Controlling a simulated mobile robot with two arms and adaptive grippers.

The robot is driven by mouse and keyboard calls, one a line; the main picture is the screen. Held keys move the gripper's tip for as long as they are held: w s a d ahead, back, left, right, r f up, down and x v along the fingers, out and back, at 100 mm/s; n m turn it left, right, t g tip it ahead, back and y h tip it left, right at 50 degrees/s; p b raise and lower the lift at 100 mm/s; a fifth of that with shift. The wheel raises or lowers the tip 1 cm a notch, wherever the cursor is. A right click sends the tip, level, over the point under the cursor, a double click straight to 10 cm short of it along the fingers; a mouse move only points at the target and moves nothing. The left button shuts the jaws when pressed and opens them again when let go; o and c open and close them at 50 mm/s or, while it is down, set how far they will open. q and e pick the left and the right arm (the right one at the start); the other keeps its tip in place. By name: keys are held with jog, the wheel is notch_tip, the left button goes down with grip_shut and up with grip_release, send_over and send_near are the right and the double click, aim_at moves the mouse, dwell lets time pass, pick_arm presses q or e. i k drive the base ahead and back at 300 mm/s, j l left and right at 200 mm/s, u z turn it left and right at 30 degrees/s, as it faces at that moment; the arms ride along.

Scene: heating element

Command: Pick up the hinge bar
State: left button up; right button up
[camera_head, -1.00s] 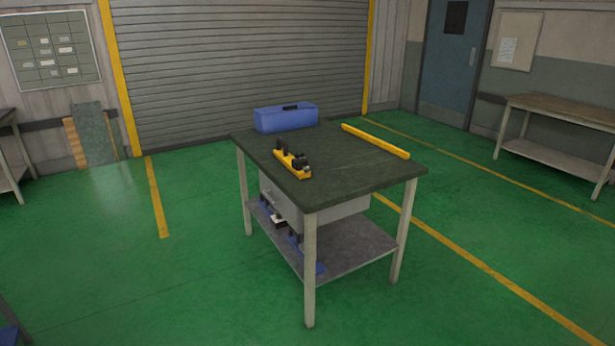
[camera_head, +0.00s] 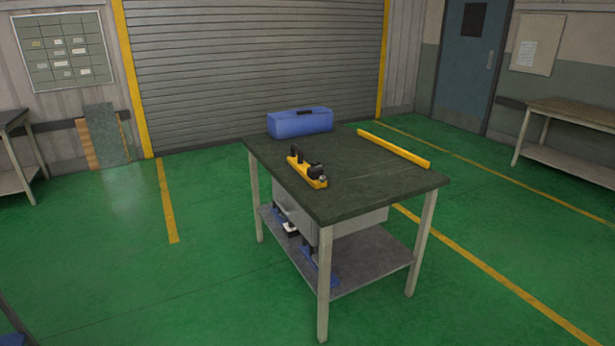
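A long, straight yellow bar (camera_head: 394,148) lies along the right edge of the dark top of the work table (camera_head: 370,185). A shorter yellow piece with black parts on it (camera_head: 308,172) lies nearer the left edge of the same top. I cannot tell for sure which of these is the hinge bar; the long bar is the plainer bar shape. Both lie free, with nothing touching them. Neither of my grippers is in view.
A blue toolbox (camera_head: 300,123) stands at the table's back corner. The lower shelf (camera_head: 368,258) holds several small blue and dark items. Green floor around the table is clear. Another bench (camera_head: 575,118) stands at the right wall, and part of one shows at the left edge.

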aim_at(309, 174)
jog(key=i+j+u, duration=0.35)
jog(key=i, duration=0.5)
jog(key=i+u, duration=0.3)
jog(key=i, duration=0.5)
jog(key=i+j+z, duration=0.1)
jog(key=i+z, duration=0.35)
jog(key=i+j+z, duration=0.25)
jog(key=i+z, duration=0.25)
jog(key=i+j+z, duration=0.6)
jog(key=z, duration=0.2)
jog(key=i+j+z, duration=0.15)
jog(key=j+z, duration=0.5)
jog(key=i+j+z, duration=0.1)
jog(key=j+z, duration=0.25)
jog(key=j, duration=0.15)
